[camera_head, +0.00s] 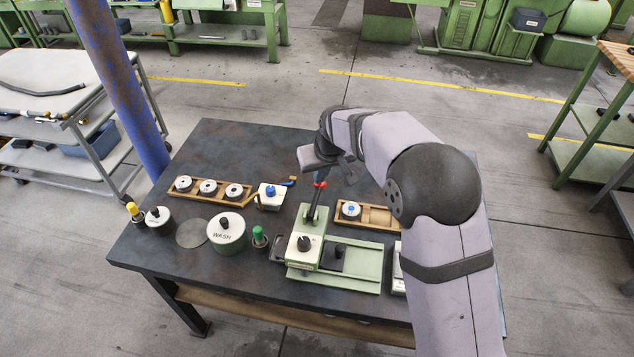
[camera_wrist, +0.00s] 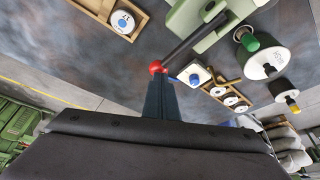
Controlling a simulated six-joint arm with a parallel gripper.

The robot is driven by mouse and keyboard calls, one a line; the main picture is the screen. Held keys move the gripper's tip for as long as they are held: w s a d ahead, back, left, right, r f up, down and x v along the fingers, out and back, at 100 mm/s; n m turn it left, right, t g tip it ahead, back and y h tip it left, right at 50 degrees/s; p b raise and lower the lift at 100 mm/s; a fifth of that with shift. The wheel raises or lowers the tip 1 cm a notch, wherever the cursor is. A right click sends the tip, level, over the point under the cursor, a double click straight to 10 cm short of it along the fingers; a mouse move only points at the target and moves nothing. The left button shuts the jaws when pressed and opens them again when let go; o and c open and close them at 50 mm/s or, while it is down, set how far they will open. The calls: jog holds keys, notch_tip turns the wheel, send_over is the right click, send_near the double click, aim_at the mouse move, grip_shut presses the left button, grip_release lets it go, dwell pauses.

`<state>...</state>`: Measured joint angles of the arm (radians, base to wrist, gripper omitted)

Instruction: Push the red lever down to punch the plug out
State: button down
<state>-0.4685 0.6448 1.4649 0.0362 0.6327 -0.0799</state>
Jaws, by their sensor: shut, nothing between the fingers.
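The green press (camera_head: 305,248) stands near the front middle of the dark table. Its black lever (camera_head: 313,205) points up, slightly tilted, with a red knob (camera_head: 320,184) on its end. My gripper (camera_head: 320,178) is shut and empty, with its fingertips at the red knob. In the wrist view the closed fingertips (camera_wrist: 158,78) are right at the red knob (camera_wrist: 157,68); I cannot tell if they touch. The dark lever (camera_wrist: 195,38) runs from the knob to the press (camera_wrist: 192,18). I cannot make out the plug.
A wooden rack (camera_head: 370,216) with one white disc is right of the press. Another rack (camera_head: 210,193) with white discs, a blue-and-white block (camera_head: 271,193), a green pot (camera_head: 227,238) and a green-handled tool (camera_head: 259,238) stand left.

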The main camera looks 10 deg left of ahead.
jog(key=shift+r+p, duration=1.55)
jog(key=shift+r, duration=0.6)
jog(key=shift+r+p, duration=2)
jog(key=shift+r, duration=0.4)
